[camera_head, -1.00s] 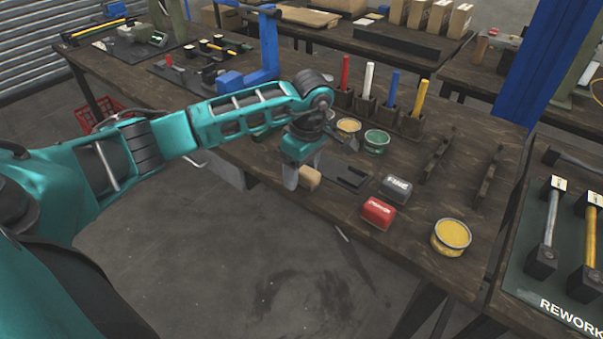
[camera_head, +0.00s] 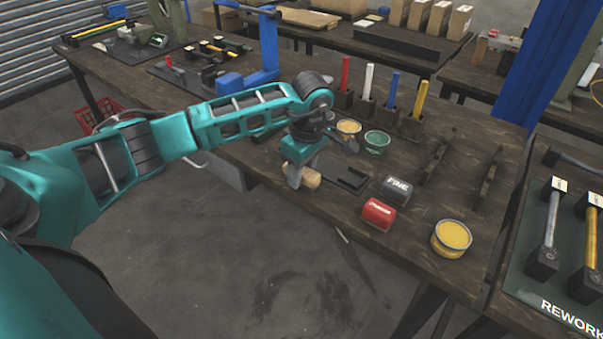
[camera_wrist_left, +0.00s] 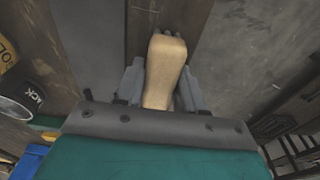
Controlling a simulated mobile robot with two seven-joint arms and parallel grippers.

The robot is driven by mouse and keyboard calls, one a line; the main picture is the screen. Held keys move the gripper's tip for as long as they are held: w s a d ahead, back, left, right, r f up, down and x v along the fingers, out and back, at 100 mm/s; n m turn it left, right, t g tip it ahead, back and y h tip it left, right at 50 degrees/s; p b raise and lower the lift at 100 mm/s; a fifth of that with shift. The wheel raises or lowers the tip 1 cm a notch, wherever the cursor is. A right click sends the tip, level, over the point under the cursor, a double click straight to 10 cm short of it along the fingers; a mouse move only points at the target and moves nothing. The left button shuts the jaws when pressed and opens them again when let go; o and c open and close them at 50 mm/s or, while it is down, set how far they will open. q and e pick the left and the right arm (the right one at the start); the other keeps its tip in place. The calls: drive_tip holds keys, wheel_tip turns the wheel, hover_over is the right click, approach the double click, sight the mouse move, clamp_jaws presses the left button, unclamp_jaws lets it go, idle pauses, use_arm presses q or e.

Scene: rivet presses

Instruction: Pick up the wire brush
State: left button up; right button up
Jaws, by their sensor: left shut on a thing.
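In the left wrist view the brush's rounded wooden body (camera_wrist_left: 164,68) sits between the two grey fingers (camera_wrist_left: 160,88), one on each side. I cannot tell whether the brush still touches the bench. My right gripper is not in view.
A dark slotted tray (camera_head: 346,173) lies just right of the brush. A green tin (camera_head: 376,142) and coloured-handled tools in holders (camera_head: 389,107) stand behind.

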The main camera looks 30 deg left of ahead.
use_arm(q)
drive_tip(key=shift+r, duration=0.15)
wheel_tip(320, 180, up, 20)
drive_tip(key=p, duration=0.2)
idle(0.3)
